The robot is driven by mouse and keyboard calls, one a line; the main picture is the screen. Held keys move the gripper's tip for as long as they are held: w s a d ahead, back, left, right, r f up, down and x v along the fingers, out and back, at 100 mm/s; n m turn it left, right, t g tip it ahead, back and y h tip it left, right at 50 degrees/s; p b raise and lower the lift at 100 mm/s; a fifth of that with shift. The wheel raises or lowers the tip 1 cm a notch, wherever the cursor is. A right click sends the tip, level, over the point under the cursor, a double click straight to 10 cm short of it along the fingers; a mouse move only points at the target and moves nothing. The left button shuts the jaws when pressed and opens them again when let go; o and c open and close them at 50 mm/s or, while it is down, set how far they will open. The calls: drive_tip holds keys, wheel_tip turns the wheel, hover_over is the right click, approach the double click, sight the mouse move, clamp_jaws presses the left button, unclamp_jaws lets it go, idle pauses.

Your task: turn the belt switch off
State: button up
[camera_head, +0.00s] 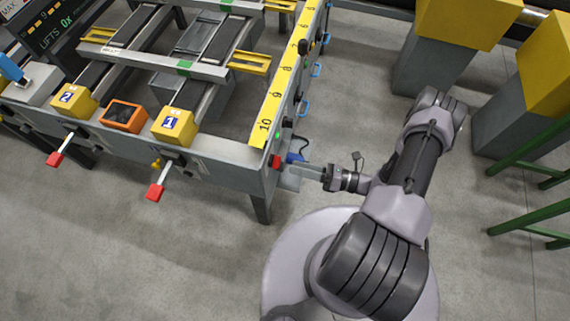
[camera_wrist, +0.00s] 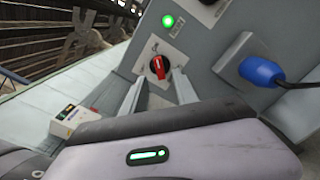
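The belt switch is a red rotary knob (camera_wrist: 160,66) on a white plate on the grey panel in the wrist view. Its red handle stands nearly upright, tilted slightly; the plate's lettering is too small to read. A green lamp (camera_wrist: 168,20) glows above it. My gripper (camera_wrist: 160,82) is open, one finger on each side of the knob's line, with the knob ahead between the tips. I see no clear contact. In the head view my gripper (camera_head: 300,170) reaches left to the table's end panel, close to the panel face; the knob cannot be made out surely there.
A blue plug (camera_wrist: 262,72) with a black cable sits right of the switch. Another dark knob (camera_wrist: 208,2) is at the top edge. A pale box with red and yellow marks (camera_wrist: 72,120) is at left. Yellow-topped blocks (camera_head: 545,60) and green rails (camera_head: 530,220) stand right.

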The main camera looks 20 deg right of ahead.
sight(275, 161)
drive_tip(key=x, duration=0.5)
drive_tip(key=shift+b, duration=0.3)
drive_tip(key=shift+c, duration=0.2)
clamp_jaws()
